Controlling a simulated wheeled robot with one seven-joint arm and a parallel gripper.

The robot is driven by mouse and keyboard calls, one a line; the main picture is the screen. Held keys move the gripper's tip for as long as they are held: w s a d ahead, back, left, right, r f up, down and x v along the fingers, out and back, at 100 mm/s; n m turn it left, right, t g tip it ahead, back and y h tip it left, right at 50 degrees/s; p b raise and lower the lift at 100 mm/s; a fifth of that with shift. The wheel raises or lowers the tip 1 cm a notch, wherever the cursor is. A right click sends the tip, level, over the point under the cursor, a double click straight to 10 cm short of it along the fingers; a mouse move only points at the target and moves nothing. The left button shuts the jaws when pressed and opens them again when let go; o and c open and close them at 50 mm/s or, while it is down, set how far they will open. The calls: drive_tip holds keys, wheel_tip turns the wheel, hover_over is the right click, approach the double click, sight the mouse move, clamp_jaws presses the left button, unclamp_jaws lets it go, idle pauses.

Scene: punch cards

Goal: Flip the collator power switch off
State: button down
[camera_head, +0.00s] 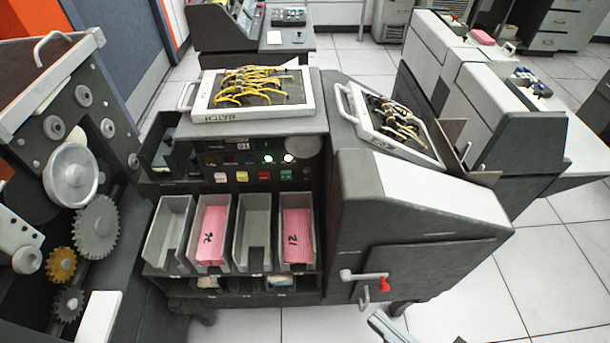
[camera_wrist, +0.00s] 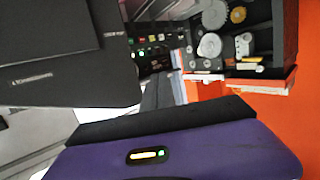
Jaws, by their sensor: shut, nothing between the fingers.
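The collator (camera_head: 247,133) stands in the middle of the head view, with a front control panel (camera_head: 260,160) above its card pockets. Two lamps on the panel are lit, and a row of coloured buttons sits below them. A grey lever with a red knob (camera_head: 384,285) is on the dark panel at the right. I cannot tell which control is the power switch. My gripper (camera_head: 378,321) shows only partly at the bottom edge, shut and empty, below the red knob and apart from it. In the wrist view the control panel (camera_wrist: 152,45) is small and sideways; my fingertips cannot be made out there.
Pink card stacks (camera_head: 297,237) lie in two of the pockets. Wired plugboards (camera_head: 255,92) rest on top. An open machine with gears (camera_head: 97,227) stands at the left, and another grey machine (camera_head: 495,92) at the right. The tiled floor (camera_head: 545,275) is clear at lower right.

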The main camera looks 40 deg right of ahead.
drive_tip(key=w+a+n+t+b, duration=0.1)
drive_tip(key=w+a+n+b, duration=0.2)
drive_tip(key=w, duration=1.2)
drive_tip(key=w+a+n+t+b, duration=0.15)
drive_tip(key=w+b, duration=0.25)
drive_tip(key=w, duration=1.1)
drive_tip(key=w+d+r+m+g+h+b, duration=0.2)
drive_tip(key=w+d+m+g+h, duration=0.15)
drive_tip(key=w+h, duration=0.4)
drive_tip(key=s+d+f+m+g+h, duration=0.2)
drive_tip(key=s+d+f+g, duration=0.2)
drive_tip(key=d, duration=0.2)
drive_tip(key=shift+s+d+f+m+g, duration=0.2)
drive_tip(key=shift+d+f+m+g, duration=0.05)
drive_tip(key=shift+d+m+g, duration=0.1)
drive_tip(key=shift+h, duration=0.25)
